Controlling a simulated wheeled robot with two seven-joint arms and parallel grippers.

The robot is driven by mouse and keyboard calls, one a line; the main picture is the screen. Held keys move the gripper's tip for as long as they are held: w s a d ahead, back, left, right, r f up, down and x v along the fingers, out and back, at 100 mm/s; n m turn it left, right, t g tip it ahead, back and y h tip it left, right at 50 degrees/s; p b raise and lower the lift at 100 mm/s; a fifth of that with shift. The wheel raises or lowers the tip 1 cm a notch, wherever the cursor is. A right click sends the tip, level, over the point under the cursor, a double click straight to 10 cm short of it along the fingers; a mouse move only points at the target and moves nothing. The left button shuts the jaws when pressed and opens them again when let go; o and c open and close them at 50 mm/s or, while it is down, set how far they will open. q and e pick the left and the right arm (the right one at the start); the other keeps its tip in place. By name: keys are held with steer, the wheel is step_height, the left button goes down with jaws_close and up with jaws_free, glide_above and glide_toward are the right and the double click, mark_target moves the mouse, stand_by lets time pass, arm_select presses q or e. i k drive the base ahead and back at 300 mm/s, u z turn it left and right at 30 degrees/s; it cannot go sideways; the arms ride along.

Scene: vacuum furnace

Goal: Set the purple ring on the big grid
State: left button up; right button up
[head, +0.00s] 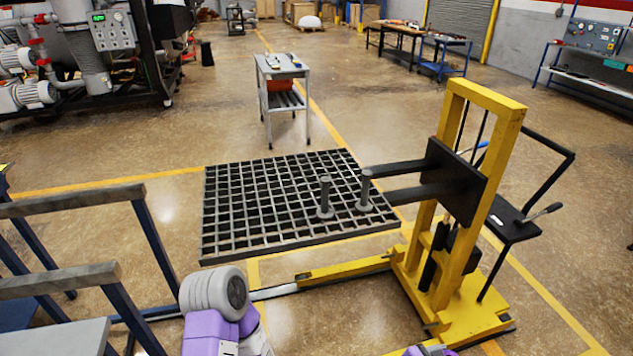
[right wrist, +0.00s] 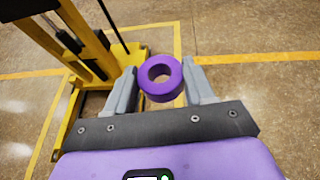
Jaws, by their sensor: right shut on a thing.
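The purple ring (head: 430,350) may be the purple patch at the bottom edge of the head view, but I cannot tell it from my arm there. In the right wrist view the purple ring (right wrist: 163,96) sits between the two grey fingers of my right gripper (right wrist: 160,66), which is shut on it. Its round hole faces the camera. The big grid (head: 300,247) is a dark square lattice in the middle of the head view. Two grey posts (head: 325,198) with round bases stand upright on its right part. My left gripper is out of view.
A yellow lifter (head: 470,200) stands right of the grid, its dark forks reaching to the grid. Rails (head: 70,200) stand at the left. A small cart (head: 282,70) stands behind the grid. Open floor lies around it.

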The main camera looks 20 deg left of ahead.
mark_target(280, 219)
steer(key=i, duration=0.1)
steer(key=u, duration=1.05)
